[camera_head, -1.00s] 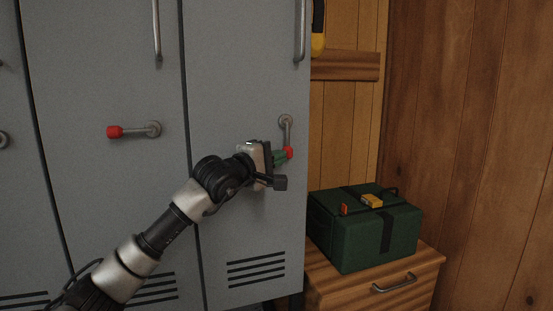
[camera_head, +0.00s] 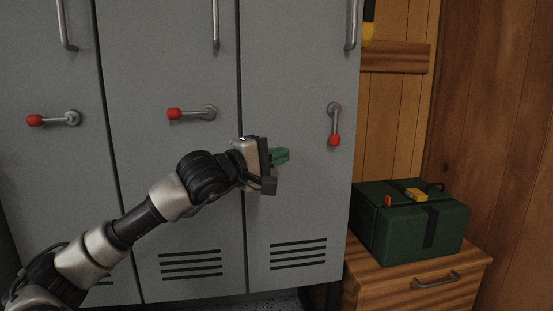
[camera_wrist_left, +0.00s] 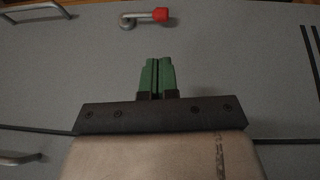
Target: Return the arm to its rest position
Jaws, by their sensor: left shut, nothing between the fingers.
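My left gripper (camera_head: 280,156) is in front of the right locker door (camera_head: 295,215) in the head view. Its green fingers are shut and empty, and they also show together in the left wrist view (camera_wrist_left: 157,75). The right door's lever handle (camera_head: 334,124) points down, with its red tip to the right of the fingers and apart from them. In the left wrist view this lever (camera_wrist_left: 146,17) shows beyond the fingertips. My right gripper is in neither view.
The middle locker's lever (camera_head: 192,112) and the left locker's lever (camera_head: 54,119) lie sideways with red tips. A green box (camera_head: 400,230) sits on a wooden drawer cabinet (camera_head: 400,292) at the right. A wooden shelf (camera_head: 395,57) is above it.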

